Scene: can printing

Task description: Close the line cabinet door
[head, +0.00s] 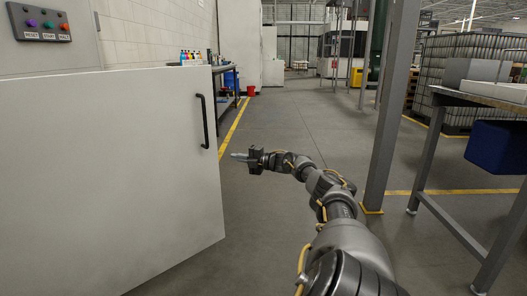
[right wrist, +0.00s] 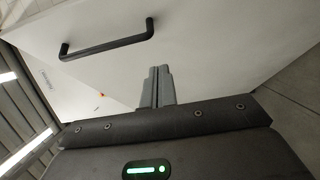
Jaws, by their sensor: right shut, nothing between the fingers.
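The line cabinet door (head: 110,170) is a large pale grey panel on the left of the head view, standing swung out from the cabinet (head: 50,35). A black bar handle (head: 202,122) is near its free right edge. My right gripper (head: 234,156) is shut and empty, just right of the door's free edge and a little below the handle. In the right wrist view the shut fingers (right wrist: 157,86) point towards the pale door panel (right wrist: 200,45), with the handle (right wrist: 107,40) to their upper left. I cannot tell whether they touch the door. My left gripper is out of view.
The cabinet's control panel has several coloured buttons (head: 48,25). A grey post (head: 390,110) stands right of my right arm. A workbench (head: 480,100) with a blue bin (head: 497,145) is at the far right.

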